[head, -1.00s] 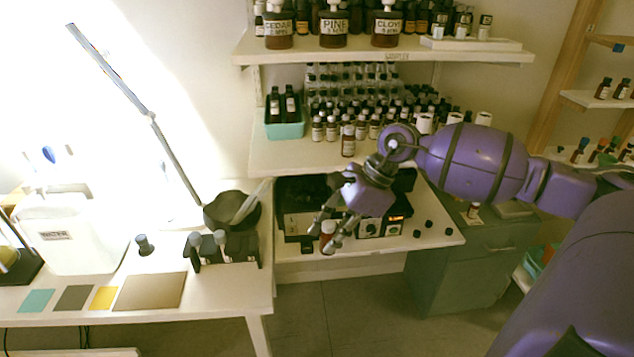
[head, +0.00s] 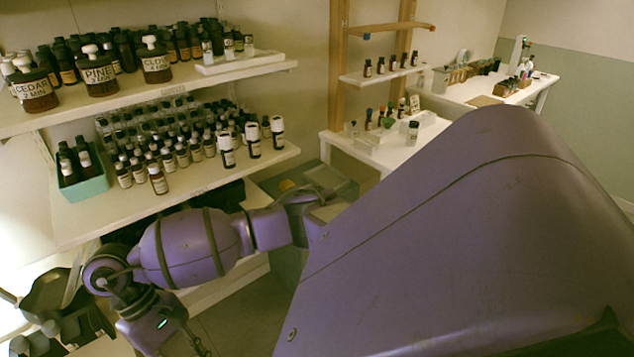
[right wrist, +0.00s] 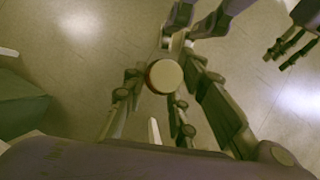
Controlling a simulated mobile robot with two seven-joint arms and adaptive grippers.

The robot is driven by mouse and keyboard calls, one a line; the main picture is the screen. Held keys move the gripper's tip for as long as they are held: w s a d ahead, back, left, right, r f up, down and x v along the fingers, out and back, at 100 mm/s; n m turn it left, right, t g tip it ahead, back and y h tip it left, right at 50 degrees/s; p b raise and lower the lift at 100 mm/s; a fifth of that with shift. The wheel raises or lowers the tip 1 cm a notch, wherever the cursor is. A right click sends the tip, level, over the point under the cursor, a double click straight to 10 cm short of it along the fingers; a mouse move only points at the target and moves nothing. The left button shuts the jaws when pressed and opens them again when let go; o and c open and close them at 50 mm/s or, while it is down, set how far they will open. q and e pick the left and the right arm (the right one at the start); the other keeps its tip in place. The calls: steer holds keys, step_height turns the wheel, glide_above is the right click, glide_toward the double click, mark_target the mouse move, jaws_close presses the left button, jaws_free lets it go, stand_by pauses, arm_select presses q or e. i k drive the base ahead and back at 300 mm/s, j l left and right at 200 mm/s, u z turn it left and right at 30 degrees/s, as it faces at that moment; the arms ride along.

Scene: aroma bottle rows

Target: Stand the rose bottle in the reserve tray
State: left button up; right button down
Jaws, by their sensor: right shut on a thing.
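My right gripper (right wrist: 163,95) is shut on a small bottle (right wrist: 165,77) in the right wrist view. The bottle shows end-on as a pale disc with a brown rim, between the fingers and above the floor; its label cannot be read. In the head view my right arm reaches to the lower left, and its gripper is mostly cut off at the bottom edge. Dark fingers at the top right of the right wrist view look like my left gripper (right wrist: 288,45); their opening is unclear. I cannot tell which tray is the reserve tray.
A teal tray (head: 82,190) with dark bottles stands on the middle shelf, beside rows of small bottles. A white tray (head: 225,64) lies on the upper shelf near large jars. A side table (head: 375,155) at the right holds small bottles and a white tray (head: 428,130).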

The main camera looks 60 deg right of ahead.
mark_target(330, 182)
steer(key=l+z, duration=0.3)
steer(key=i+l+z, duration=0.15)
steer(key=z, duration=0.15)
steer(key=i+l+z, duration=0.1)
steer(key=z, duration=0.3)
steer(key=i+l+z, duration=0.1)
steer(key=l+z, duration=0.2)
steer(key=z, duration=0.15)
steer(key=i+l+z, duration=0.1)
steer(key=z, duration=0.3)
steer(key=i+l+z, duration=0.25)
steer(key=i+z, duration=0.15)
steer(key=i+l+z, duration=0.1)
steer(key=i+z, duration=0.3)
steer(key=i, duration=0.15)
steer(key=i+u, duration=0.2)
steer(key=u, duration=0.3)
steer(key=i+l+u, duration=0.1)
steer(key=u, duration=0.35)
steer(key=i+l+u, duration=0.2)
steer(key=u, duration=0.3)
steer(key=i+l+u, duration=0.25)
steer(key=u, duration=0.2)
